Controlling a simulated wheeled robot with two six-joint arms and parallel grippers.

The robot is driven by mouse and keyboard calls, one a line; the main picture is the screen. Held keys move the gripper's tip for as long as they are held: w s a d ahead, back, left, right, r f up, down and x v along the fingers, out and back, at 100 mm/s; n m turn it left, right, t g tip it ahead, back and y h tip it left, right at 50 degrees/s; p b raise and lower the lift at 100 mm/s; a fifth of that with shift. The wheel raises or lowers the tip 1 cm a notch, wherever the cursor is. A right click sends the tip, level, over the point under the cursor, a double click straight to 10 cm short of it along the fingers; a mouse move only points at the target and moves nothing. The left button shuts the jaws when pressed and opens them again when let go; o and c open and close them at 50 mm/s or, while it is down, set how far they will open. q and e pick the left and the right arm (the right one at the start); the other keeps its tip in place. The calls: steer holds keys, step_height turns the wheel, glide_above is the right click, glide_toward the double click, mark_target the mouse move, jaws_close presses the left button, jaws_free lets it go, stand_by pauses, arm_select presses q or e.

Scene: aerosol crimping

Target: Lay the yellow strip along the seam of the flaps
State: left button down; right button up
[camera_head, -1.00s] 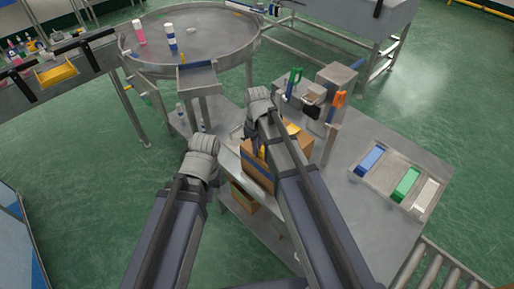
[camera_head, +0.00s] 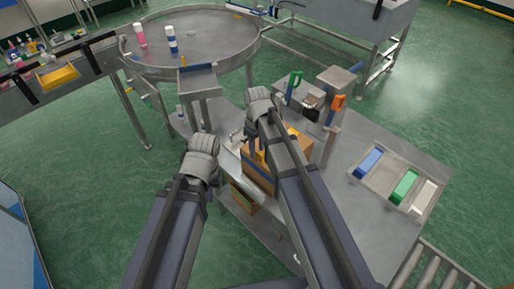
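A brown cardboard box (camera_head: 258,181) stands on the steel bench, largely hidden behind my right arm. Small yellow patches show at the box, one on its near left side (camera_head: 260,157) and one at its top right (camera_head: 293,131). I cannot tell which of these is the yellow strip, and the seam of the flaps is hidden. My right gripper (camera_head: 258,112) is above the box's far left side, its fingertips hidden by its own wrist. My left gripper (camera_head: 203,158) is left of the box, apart from it, with its fingers also hidden.
A tray (camera_head: 387,184) with blue, green and white items is on the bench at right. A round steel table (camera_head: 205,47) holds bottles at the back. The bench's front right is clear.

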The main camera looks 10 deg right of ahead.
step_height(320, 180, up, 6)
steer(key=p, duration=0.5)
steer(key=shift+r, duration=0.15)
arm_select(q)
step_height(320, 180, up, 6)
step_height(320, 180, down, 6)
steer(key=b, duration=0.6)
arm_select(e)
steer(key=s+a+f+m, duration=0.1)
steer(key=s+a+f, duration=0.2)
steer(key=s, duration=0.5)
steer(key=s+a+f+m+h, duration=0.1)
steer(key=s+a+f+m, duration=0.1)
steer(key=s, duration=0.5)
steer(key=shift+s+a+f, duration=0.4)
steer(key=shift+a+f, duration=0.05)
steer(key=shift+f, duration=0.2)
